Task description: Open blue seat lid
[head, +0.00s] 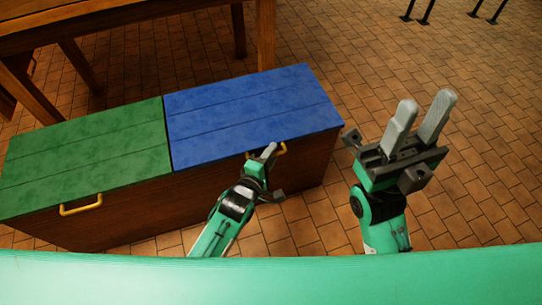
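The blue seat lid (250,105) lies flat and closed on the right half of a wooden bench box. A yellow handle (282,149) is on its front edge, partly hidden by my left gripper. My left gripper (270,150) is at this handle, with its fingertips by the front edge of the lid. I cannot tell whether its fingers are closed around the handle. My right gripper (421,115) is open and empty, raised to the right of the bench with its fingers pointing up and away.
A green seat lid (85,155) with a yellow handle (81,205) lies closed on the left half of the bench box (130,225). A wooden table (120,15) stands behind the bench. Tiled floor is clear to the right; black metal legs (423,10) stand far off.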

